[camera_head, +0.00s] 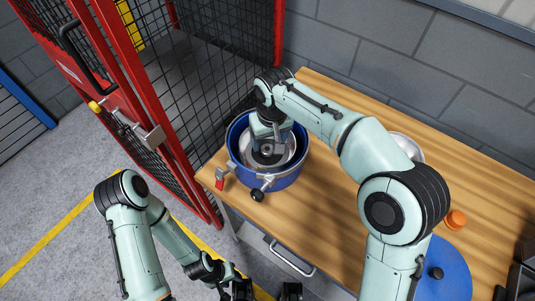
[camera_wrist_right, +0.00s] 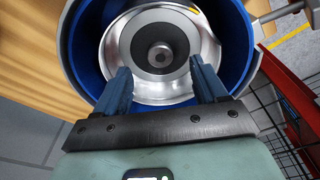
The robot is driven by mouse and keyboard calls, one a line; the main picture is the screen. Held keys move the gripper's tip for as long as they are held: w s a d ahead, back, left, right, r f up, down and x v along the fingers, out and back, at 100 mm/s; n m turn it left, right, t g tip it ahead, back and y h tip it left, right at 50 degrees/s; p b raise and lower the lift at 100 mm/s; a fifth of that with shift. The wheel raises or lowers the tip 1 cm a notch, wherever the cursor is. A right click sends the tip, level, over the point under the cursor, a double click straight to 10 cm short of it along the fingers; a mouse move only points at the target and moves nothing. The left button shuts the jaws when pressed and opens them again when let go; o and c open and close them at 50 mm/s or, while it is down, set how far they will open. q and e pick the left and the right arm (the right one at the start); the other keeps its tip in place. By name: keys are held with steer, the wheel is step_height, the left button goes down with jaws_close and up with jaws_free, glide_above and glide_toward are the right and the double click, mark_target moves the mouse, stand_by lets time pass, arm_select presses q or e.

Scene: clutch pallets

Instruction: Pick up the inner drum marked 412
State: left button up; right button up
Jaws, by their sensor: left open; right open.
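A silver inner drum with a dark ring and a central hub sits inside a blue tub (camera_head: 283,183) on the wooden bench. No 412 marking is readable on this drum (camera_wrist_right: 125,38). My right gripper (camera_head: 268,152) is over the tub's mouth, partly covering the drum in the head view. In the right wrist view its two fingers (camera_wrist_right: 161,76) are open and spread over the near part of the drum, with nothing between them. Whether they touch the drum cannot be told. My left gripper (camera_head: 267,290) is open and empty at the bottom edge, in front of the bench.
The tub has a clamp with a black knob (camera_head: 257,195) and a red tab (camera_head: 219,183). A blue lid (camera_head: 450,262), an orange cap (camera_head: 456,219) and a silver bowl (camera_head: 408,147) are to the right. A red-framed mesh door (camera_head: 135,65) stands left.

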mark_target(267, 148)
steer(key=shift+w+a+f, duration=0.1)
steer(key=shift+w+f, duration=0.2)
steer(key=shift+f, duration=0.7)
steer(key=shift+w+a+f, duration=0.1)
steer(key=shift+w+f, duration=0.15)
steer(key=shift+f, duration=0.8)
steer(key=shift+w+a+f, duration=0.1)
steer(key=shift+w+f, duration=0.2)
steer(key=shift+f, duration=0.7)
jaws_close()
steer(key=shift+r, duration=0.1)
steer(key=shift+w+r, duration=0.15)
steer(key=shift+r, duration=0.1)
